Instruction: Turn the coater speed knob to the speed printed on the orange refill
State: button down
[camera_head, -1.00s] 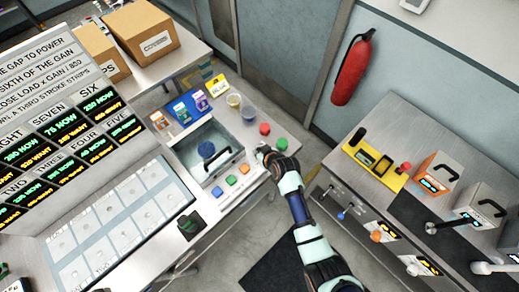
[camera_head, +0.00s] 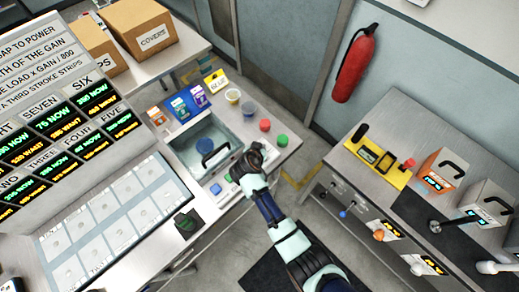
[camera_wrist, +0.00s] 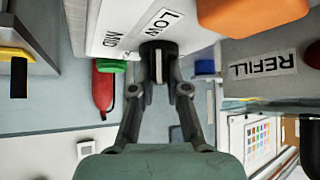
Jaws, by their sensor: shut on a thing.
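The coater speed knob (camera_wrist: 158,62) is dark and round, on a white panel with the printed words LOW and MID beside it in the wrist view. My gripper (camera_wrist: 159,80) is shut on the knob, with a finger on each side. In the head view my gripper (camera_head: 248,162) is at the right front of the coater (camera_head: 222,152), and it hides the knob there. The orange refill (camera_head: 157,117) stands at the back left of the coater bench; its print is too small to read.
Blue (camera_head: 181,108) and purple (camera_head: 199,96) refills stand beside the orange one. Red (camera_head: 265,125) and green (camera_head: 282,140) round items sit right of my gripper. An orange block (camera_wrist: 250,15) is close to my right finger in the wrist view. Open floor separates the benches.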

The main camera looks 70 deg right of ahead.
jog(key=shift+f+m, duration=0.1)
jog(key=shift+m, duration=0.2)
jog(key=c, duration=1.2)
grip_release()
jog(key=shift+o, duration=0.2)
jog(key=w+v, duration=0.1)
jog(key=v, duration=1.1)
jog(key=shift+s, duration=0.35)
